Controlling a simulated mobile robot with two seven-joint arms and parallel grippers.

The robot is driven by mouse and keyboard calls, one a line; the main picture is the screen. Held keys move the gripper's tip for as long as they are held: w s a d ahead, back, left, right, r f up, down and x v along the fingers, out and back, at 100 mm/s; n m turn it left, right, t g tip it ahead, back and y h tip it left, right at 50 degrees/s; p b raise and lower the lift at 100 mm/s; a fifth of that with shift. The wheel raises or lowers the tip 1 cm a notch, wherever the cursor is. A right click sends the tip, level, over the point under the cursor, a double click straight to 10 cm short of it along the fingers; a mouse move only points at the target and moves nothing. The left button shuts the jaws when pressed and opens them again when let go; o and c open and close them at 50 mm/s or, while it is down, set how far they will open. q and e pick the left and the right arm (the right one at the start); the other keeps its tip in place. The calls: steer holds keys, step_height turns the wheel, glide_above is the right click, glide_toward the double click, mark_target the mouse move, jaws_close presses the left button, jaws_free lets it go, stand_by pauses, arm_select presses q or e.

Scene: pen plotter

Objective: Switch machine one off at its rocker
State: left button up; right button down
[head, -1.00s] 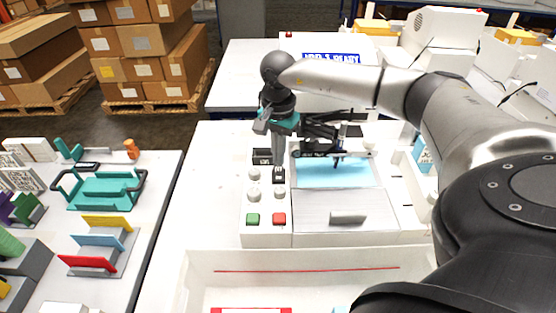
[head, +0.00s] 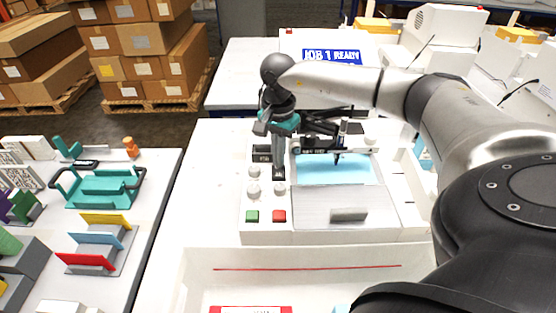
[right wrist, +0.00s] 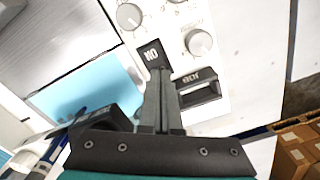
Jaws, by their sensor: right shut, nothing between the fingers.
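Machine one, a white pen plotter (head: 250,233), stands on the white table in the head view. Its black rocker (right wrist: 152,54) shows in the right wrist view with white "ON" lettering, upside down there. In the head view my fingers mostly cover the rocker. My right gripper (head: 279,172) is shut and empty and points down at the rocker. In the right wrist view the shut fingertips (right wrist: 159,72) are at the rocker's near edge; I cannot tell whether they touch. My left gripper is not in view.
Grey knobs (right wrist: 200,42) and a black labelled slot (right wrist: 197,90) flank the rocker. A green button (head: 252,216) and a red button (head: 279,216) are on the front panel. A white tray (head: 195,275) lies in front.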

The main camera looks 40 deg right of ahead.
steer(key=shift+f, duration=0.25)
steer(key=shift+r+p, duration=2.65)
steer(key=shift+r, duration=1)
steer(key=shift+f, duration=0.1)
